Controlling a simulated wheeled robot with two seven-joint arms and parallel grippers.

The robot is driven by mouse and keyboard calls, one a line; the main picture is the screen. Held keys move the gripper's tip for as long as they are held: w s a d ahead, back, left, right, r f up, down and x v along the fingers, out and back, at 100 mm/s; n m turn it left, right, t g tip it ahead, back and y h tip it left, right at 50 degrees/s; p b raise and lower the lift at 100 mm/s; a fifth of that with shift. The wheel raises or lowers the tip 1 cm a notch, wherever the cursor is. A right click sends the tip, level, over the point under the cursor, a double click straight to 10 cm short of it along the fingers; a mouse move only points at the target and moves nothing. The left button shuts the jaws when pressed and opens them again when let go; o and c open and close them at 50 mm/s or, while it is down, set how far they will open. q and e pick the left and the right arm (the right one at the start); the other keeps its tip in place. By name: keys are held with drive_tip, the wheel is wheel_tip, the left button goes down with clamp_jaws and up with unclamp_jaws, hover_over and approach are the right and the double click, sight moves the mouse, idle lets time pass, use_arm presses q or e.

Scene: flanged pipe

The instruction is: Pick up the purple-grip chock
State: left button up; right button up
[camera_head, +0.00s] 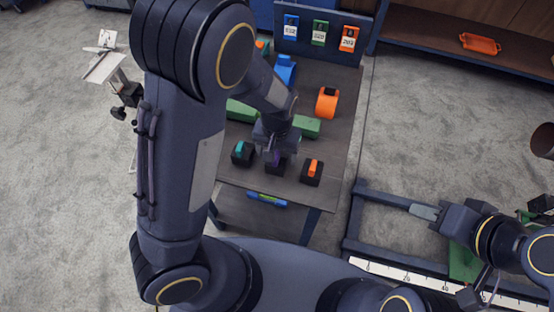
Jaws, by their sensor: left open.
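The purple-grip chock (275,168) stands on the near part of the dark table, a black block with a purple grip. It is between a teal-grip chock (242,153) on its left and an orange-grip chock (312,172) on its right. My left gripper (276,154) is open and points down over the purple grip, hiding part of it. I cannot tell if the fingers touch the grip. My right gripper (424,211) is at the right, far from the chocks, above a dark frame; its fingers are too small to read.
A panel with tags (319,34) stands at the back. A white ruler scale (400,276) lies at lower right.

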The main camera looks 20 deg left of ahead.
use_arm(q)
wheel_tip(320, 180, down, 2)
drive_tip(key=shift+f, duration=0.1)
drive_tip(key=c, duration=1.2)
